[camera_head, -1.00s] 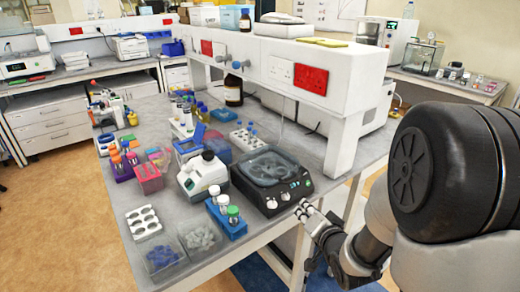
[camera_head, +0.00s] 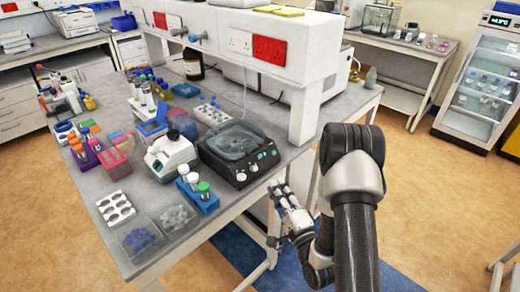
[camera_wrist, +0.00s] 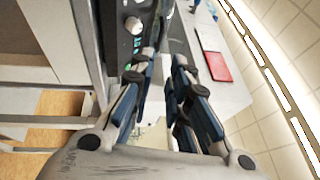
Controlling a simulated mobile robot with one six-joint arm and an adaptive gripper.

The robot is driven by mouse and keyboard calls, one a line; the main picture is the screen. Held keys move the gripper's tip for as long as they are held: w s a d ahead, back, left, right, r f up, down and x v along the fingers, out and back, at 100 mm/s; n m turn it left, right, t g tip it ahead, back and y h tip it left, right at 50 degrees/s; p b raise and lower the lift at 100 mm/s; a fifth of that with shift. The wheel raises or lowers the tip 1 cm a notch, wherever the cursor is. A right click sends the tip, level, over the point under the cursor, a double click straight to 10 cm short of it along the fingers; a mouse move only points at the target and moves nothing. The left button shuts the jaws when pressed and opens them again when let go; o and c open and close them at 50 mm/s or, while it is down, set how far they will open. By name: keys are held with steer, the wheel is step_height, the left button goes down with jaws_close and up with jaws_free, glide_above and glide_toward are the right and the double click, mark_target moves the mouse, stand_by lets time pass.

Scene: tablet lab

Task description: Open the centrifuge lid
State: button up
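The centrifuge panel with a pale knob (camera_wrist: 133,25) shows beyond the left finger.
A blue rack (camera_head: 208,203) with capped tubes and a white instrument (camera_head: 170,155) stand left of the centrifuge. The white shelf's leg (camera_head: 304,112) rises close at its right. The bench edge lies beside my gripper. The floor (camera_head: 410,190) at right is clear.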

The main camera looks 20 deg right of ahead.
steer(key=w+a+r+p, duration=0.1)
steer(key=w+p, duration=0.3)
steer(key=w, duration=1)
steer(key=shift+w+r, duration=0.15)
steer(key=shift+r, duration=0.5)
steer(key=shift+a, duration=0.1)
steer(key=shift+c, duration=0.5)
jaws_close()
